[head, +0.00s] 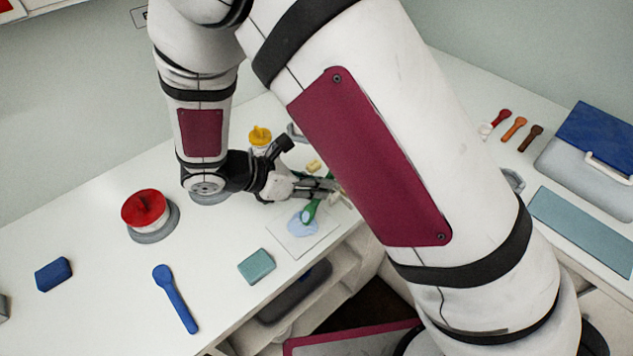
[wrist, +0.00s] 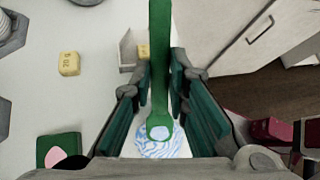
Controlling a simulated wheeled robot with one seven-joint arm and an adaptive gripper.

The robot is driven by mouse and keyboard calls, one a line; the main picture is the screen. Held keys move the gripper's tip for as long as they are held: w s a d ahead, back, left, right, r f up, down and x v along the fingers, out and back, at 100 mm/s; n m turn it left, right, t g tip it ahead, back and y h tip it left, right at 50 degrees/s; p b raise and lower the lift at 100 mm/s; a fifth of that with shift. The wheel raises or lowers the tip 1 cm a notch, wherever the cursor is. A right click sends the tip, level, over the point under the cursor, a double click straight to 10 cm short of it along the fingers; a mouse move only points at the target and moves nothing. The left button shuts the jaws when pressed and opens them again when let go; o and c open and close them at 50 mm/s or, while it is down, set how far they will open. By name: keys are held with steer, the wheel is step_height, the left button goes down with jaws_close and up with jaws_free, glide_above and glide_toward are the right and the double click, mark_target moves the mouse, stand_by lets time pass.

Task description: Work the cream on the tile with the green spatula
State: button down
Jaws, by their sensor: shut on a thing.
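The green spatula (wrist: 160,40) is between the teal-padded fingers of my gripper (wrist: 160,78), which is shut on it. Its rounded end, with a pale blue patch on it, is over the cream (wrist: 172,148). The cream is swirled blue and white in the wrist view. In the head view the cream (head: 298,226) is a pale blue patch on the white tile (head: 285,241), near the counter's front edge. My gripper (head: 322,187) is just above the tile there, and the green spatula (head: 310,211) reaches down to the cream. I cannot tell whether it presses on the tile.
Yellow blocks (wrist: 69,63) lie near the tile. A yellow-topped bottle (head: 260,138) is behind my gripper. My arm hides the counter's middle.

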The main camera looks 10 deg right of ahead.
steer(key=shift+s, duration=0.1)
stand_by(0.4)
steer(key=shift+s+d+p, duration=0.5)
steer(key=shift+s+d, duration=0.15)
steer(key=shift+s, duration=0.2)
steer(key=shift+w+a+f+b, duration=0.1)
steer(key=shift+w+a+b, duration=0.5)
steer(key=shift+w, duration=0.35)
steer(key=shift+w+a+f+b, duration=0.1)
steer(key=shift+w+a+b, duration=0.5)
steer(key=shift+w, duration=0.3)
steer(key=shift+s+d+r+p, duration=0.1)
steer(key=shift+s+d+p, duration=0.5)
steer(key=shift+s, duration=0.35)
steer(key=shift+s+d+r+p, duration=0.1)
steer(key=shift+s+d+p, duration=0.5)
steer(key=shift+s, duration=0.3)
steer(key=shift+w+a+b, duration=0.55)
steer(key=shift+w+a, duration=0.1)
steer(key=shift+w, duration=0.3)
steer(key=shift+r+p, duration=1.2)
steer(key=shift+r, duration=1.75)
